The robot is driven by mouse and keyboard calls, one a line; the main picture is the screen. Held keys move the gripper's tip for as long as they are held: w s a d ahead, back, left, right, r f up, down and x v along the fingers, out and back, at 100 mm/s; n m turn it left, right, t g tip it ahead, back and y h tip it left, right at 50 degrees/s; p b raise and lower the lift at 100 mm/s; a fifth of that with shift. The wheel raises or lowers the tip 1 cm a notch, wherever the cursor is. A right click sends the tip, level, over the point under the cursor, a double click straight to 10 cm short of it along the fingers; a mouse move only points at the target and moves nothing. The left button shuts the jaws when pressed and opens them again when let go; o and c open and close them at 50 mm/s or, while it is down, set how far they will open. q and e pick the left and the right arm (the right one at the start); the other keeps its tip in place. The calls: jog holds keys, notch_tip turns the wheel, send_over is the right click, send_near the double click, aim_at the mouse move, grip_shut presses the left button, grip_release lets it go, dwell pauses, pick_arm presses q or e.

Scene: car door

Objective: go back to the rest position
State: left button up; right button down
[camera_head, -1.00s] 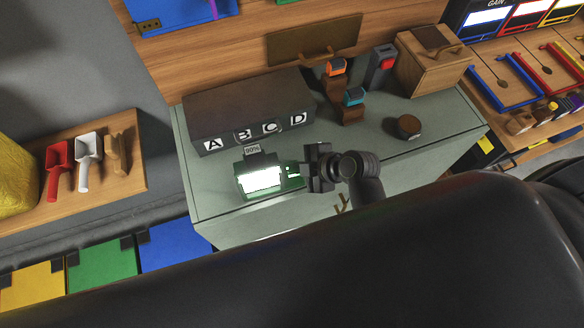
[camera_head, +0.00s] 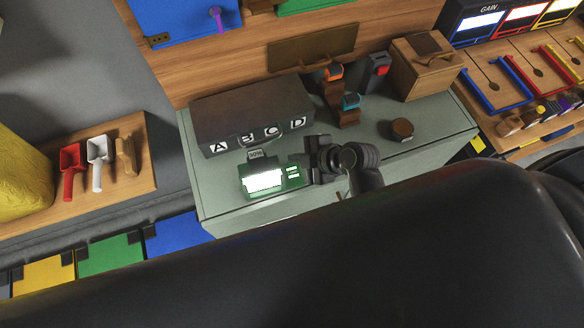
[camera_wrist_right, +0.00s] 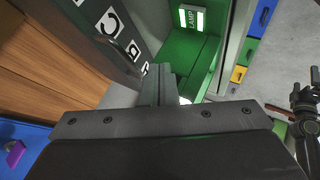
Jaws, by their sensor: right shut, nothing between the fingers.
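My right gripper (camera_head: 314,160) is over the grey-green bench top, just right of a small green unit with a bright white screen (camera_head: 264,181). A green panel with lit marks (camera_head: 293,172) shows between the screen and the gripper. In the right wrist view, my right gripper (camera_wrist_right: 157,82) has its fingers together with nothing between them. A lit green plate marked LAMP (camera_wrist_right: 191,18) shows beyond the fingertips there. I cannot tell how near the fingertips are to the green unit. My left gripper cannot be made out in the head view.
A dark box lettered A to D (camera_head: 250,112) stands behind the green unit. Orange- and blue-topped stands (camera_head: 340,95), a round brown knob (camera_head: 402,129) and a wooden box (camera_head: 423,66) stand farther right. Red and white scoops (camera_head: 97,158) lie on a left shelf.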

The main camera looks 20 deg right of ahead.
dwell(0.4)
jog(key=s+d+r+m+g+h, duration=0.1)
jog(key=s+d+r+m+h, duration=0.25)
jog(key=s+d+m, duration=0.5)
jog(key=s+d+r+m+g+h, duration=0.2)
jog(key=s+d+m+h, duration=0.3)
jog(key=s+d+m, duration=0.4)
notch_tip(320, 180, down, 29)
jog(key=d+g+b, duration=0.1)
jog(key=d+b, duration=0.1)
jog(key=b, duration=0.2)
jog(key=s+a+f+b, duration=0.1)
jog(key=s+f, duration=0.6)
jog(key=f, duration=0.2)
jog(key=s+f+g+y+b, duration=0.1)
jog(key=s+f+b, duration=0.1)
jog(key=s+f, duration=0.5)
notch_tip(320, 180, down, 3)
jog(key=shift+s+a+r+m, duration=0.1)
jog(key=shift+s+a+m, duration=0.15)
jog(key=shift+a+m, duration=0.15)
